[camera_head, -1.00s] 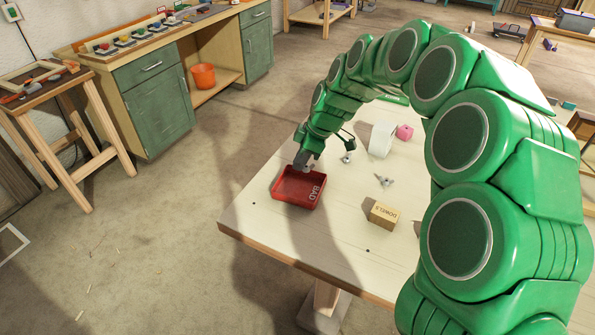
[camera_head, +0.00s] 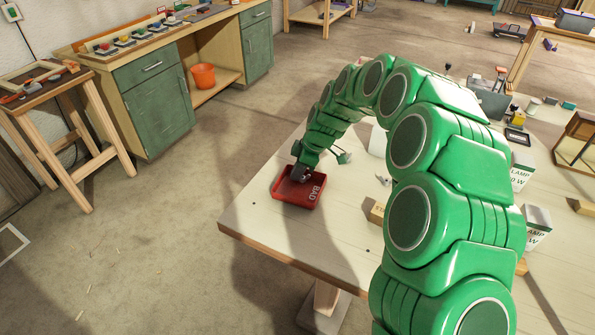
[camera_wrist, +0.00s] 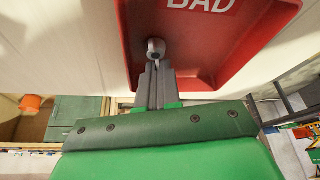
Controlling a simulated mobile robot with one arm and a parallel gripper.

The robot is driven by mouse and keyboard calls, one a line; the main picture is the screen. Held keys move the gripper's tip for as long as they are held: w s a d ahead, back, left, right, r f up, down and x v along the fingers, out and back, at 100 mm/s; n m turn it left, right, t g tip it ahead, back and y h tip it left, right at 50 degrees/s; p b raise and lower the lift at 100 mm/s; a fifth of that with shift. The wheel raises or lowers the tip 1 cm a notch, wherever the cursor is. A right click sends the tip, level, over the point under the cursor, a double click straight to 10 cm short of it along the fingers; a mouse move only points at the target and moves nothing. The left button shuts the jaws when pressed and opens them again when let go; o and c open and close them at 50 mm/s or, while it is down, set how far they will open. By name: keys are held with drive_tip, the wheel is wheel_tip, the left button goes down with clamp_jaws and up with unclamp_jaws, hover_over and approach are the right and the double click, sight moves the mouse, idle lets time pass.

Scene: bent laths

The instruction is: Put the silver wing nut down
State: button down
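The silver wing nut (camera_wrist: 156,48) is at the tips of my gripper (camera_wrist: 155,68) in the wrist view; only its rounded end with a hole shows clearly. The two grey fingers are close together on it. The red tray (camera_wrist: 215,78) marked BAD lies behind the nut in that view. In the head view my gripper (camera_head: 300,173) is at the red tray (camera_head: 297,204), over its back part. Whether the nut touches the tray floor I cannot tell.
Another silver wing nut (camera_head: 383,180) lies on the white table (camera_head: 260,222) right of the tray. A wooden block (camera_head: 377,213) and a white roll (camera_head: 378,140) are partly hidden by my arm. White lamp boxes (camera_head: 536,226) stand farther right. The table's front left corner is clear.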

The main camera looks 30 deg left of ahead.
drive_tip(key=shift+f, duration=0.15)
drive_tip(key=c, duration=1.3)
unclamp_jaws()
drive_tip(key=shift+c, duration=0.2)
drive_tip(key=v, duration=1.2)
